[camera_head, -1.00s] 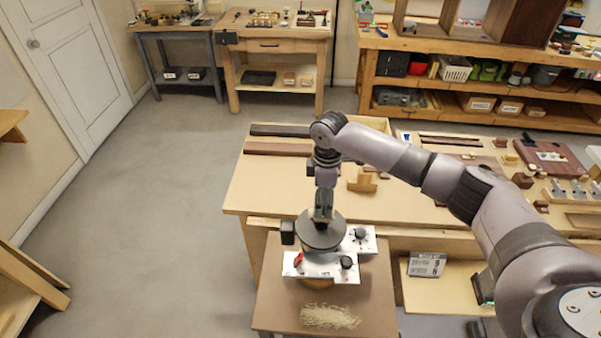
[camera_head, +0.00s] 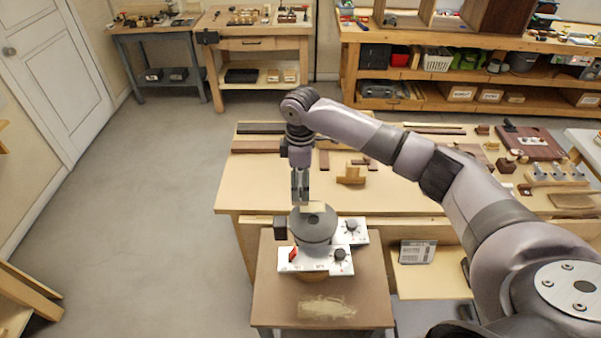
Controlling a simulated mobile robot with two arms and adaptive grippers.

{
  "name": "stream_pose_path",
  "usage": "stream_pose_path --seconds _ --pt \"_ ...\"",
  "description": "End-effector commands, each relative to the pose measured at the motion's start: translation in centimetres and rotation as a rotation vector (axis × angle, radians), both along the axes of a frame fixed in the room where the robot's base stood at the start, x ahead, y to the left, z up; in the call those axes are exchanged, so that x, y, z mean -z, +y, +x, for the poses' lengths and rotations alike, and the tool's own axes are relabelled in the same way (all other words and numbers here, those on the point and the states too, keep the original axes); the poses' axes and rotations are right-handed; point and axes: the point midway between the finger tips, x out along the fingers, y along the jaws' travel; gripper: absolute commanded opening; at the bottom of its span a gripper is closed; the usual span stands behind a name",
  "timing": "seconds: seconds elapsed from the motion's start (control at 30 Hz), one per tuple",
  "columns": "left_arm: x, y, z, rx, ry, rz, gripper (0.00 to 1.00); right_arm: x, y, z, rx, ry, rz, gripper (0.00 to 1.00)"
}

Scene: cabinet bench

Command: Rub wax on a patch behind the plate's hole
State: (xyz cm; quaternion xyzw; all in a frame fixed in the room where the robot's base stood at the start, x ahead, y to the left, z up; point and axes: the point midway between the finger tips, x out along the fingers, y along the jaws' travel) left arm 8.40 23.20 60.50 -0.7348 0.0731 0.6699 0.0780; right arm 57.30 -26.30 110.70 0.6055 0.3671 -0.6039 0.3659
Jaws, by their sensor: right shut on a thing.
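My right gripper (camera_head: 301,202) points down just above a grey, round-topped machine (camera_head: 315,236). It is shut on a small pale block (camera_head: 314,207), which looks like the wax. The block is at the machine's top; I cannot tell whether it touches. The machine has white panels with a red switch (camera_head: 293,254) and black knobs (camera_head: 340,255). It stands on a brown-topped stand (camera_head: 370,288). A pale, streaky patch (camera_head: 327,307) lies on the stand in front of the machine. I cannot clearly make out the plate's hole. My left gripper is not in view.
A grey printed card (camera_head: 418,252) rests on a low shelf right of the stand. The floor (camera_head: 150,200) to the left is clear.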

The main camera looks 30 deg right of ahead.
Motion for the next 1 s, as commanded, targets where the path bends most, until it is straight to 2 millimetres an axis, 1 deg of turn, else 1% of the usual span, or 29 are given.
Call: stream_pose_path --seconds 0.03,0.2,0.33,0.7,1.0 --pt "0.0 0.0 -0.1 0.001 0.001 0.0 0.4 -0.6 0.1 0.2 -0.001 -0.003 0.002 0.34" --pt "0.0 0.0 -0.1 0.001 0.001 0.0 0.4 -2.1 0.0 0.5 0.002 -0.004 0.001 0.34" --pt "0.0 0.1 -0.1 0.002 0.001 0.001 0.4 -2.9 -0.1 0.6 0.004 -0.003 0.001 0.34" --pt "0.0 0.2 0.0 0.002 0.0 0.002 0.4 -3.1 -0.2 0.6 0.004 -0.001 0.0 0.34" --pt "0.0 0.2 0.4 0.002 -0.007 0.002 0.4 -3.0 -0.2 0.6 0.004 -0.001 0.0 0.34"
